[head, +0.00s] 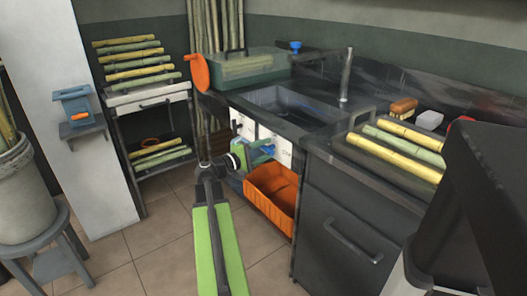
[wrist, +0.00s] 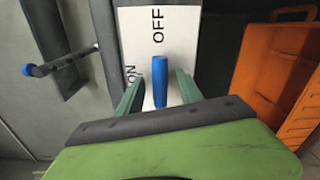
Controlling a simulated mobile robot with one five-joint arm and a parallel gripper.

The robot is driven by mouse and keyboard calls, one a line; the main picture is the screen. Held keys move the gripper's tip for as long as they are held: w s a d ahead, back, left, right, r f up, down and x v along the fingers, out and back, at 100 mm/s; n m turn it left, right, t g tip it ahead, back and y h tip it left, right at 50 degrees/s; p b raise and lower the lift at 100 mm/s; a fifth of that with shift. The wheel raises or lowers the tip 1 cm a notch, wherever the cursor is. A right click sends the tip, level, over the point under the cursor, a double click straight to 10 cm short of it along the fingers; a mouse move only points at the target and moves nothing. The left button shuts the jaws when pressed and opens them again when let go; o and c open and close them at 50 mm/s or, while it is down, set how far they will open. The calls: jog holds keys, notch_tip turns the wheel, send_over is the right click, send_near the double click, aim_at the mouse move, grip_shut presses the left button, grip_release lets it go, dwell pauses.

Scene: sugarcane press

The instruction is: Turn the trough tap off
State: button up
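The blue tap lever (wrist: 160,80) stands in front of a white plate (wrist: 185,25) marked OFF at the top and ON at the left in the wrist view. My gripper (wrist: 159,76) is open, with one green finger on each side of the lever and small gaps visible. I cannot tell whether either finger touches it. The lever's top end is just below the word OFF; its base is hard to make out. In the head view my gripper (head: 262,152) is at the white plate (head: 284,152) under the counter, and the lever is partly hidden.
An orange crate (head: 271,198) stands just below my gripper, and shows at the right of the wrist view (wrist: 283,75). A dark sink (head: 285,103) and counter are above. A blue-tipped rod (wrist: 28,70) juts out at the left. The tiled floor in front is clear.

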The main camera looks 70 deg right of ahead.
jog(key=shift+w+a, duration=0.1)
jog(key=v, duration=1.7)
jog(key=shift+a, duration=0.1)
